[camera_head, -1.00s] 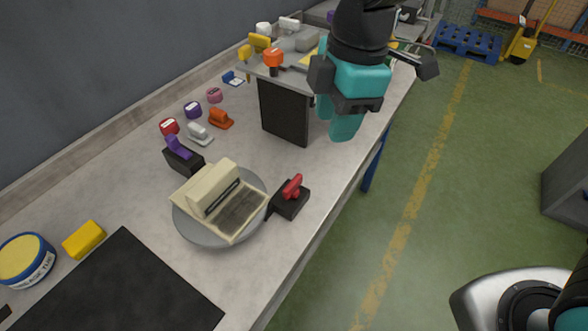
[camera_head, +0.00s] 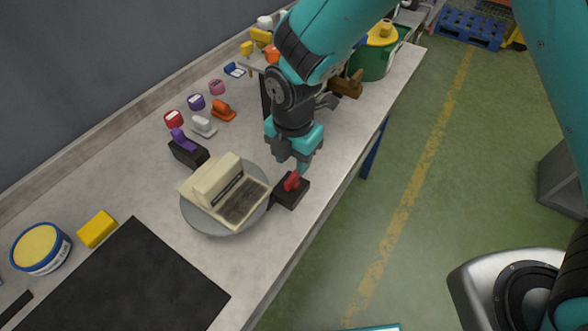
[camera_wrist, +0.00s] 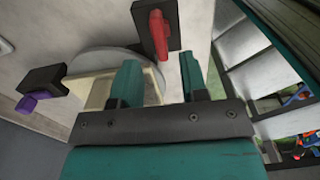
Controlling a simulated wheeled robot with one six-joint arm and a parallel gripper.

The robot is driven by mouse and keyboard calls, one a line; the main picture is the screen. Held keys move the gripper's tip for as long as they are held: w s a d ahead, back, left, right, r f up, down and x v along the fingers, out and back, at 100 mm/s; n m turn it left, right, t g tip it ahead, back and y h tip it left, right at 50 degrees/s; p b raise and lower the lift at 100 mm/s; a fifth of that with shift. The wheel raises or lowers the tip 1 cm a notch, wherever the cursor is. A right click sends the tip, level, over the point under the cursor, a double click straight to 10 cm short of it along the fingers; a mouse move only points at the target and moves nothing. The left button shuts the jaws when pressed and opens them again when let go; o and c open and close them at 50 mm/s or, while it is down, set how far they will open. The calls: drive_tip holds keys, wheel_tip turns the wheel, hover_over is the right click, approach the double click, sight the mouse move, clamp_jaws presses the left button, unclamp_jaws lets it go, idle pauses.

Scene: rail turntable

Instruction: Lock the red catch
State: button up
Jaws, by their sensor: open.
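The red catch (camera_head: 291,182) is a small red lever on a black block (camera_head: 289,198) at the table's front edge, right beside the grey turntable (camera_head: 205,227). The beige housing (camera_head: 218,185) sits on the turntable. My gripper (camera_head: 297,166) points down just above and behind the red catch, open and empty. In the wrist view, my gripper (camera_wrist: 160,72) has its two fingers apart, with the red catch (camera_wrist: 158,33) beyond the tips and roughly between them. Contact with the lever is not visible. A purple catch (camera_head: 180,137) on another black block stands across the turntable.
A yellow block (camera_head: 97,229), a blue-rimmed tin (camera_head: 41,248) and a black mat (camera_head: 130,285) are at the lower left. A green pot (camera_head: 372,62) stands at the far end.

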sight(293, 174)
drive_tip(key=shift+f+p, duration=0.4)
drive_tip(key=shift+f, duration=2.4)
clamp_jaws()
